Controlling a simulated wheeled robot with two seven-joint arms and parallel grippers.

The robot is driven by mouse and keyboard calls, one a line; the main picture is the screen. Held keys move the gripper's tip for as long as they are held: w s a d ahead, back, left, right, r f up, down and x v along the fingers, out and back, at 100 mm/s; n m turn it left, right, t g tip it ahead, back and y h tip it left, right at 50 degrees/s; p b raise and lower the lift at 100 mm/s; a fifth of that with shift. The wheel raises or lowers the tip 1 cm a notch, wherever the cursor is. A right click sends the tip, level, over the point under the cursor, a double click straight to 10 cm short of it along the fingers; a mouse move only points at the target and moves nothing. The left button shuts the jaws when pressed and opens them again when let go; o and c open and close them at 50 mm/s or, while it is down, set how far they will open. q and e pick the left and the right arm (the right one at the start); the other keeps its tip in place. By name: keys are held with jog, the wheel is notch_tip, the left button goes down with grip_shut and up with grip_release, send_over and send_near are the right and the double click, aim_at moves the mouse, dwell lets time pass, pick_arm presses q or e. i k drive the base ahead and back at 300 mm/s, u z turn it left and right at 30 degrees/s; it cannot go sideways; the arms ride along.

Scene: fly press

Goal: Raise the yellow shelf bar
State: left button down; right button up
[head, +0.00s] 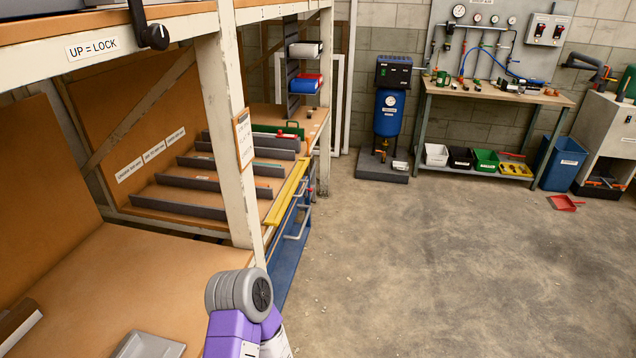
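The yellow shelf bar (288,194) runs along the front edge of a sloped wooden shelf in the rack, left of the picture's middle. It lies low along that edge, in front of the grey dividers (222,187). The pale rack post (228,130) stands just left of it. A purple and grey link of my own arm shows at the bottom, nearer to me than the bar and apart from it in the picture. Neither of my grippers shows.
A black-knobbed lever (152,36) hangs at the upper rack beam, by the "UP = LOCK" label (92,47). Blue drawers with handles (296,225) sit below the bar. A blue tank (388,110) and a workbench (500,92) stand behind.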

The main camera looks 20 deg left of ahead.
aim_at(277, 211)
jog(key=i, duration=2.55)
jog(key=z, duration=2.6)
jog(key=k, duration=0.6)
jog(key=u, duration=2.85)
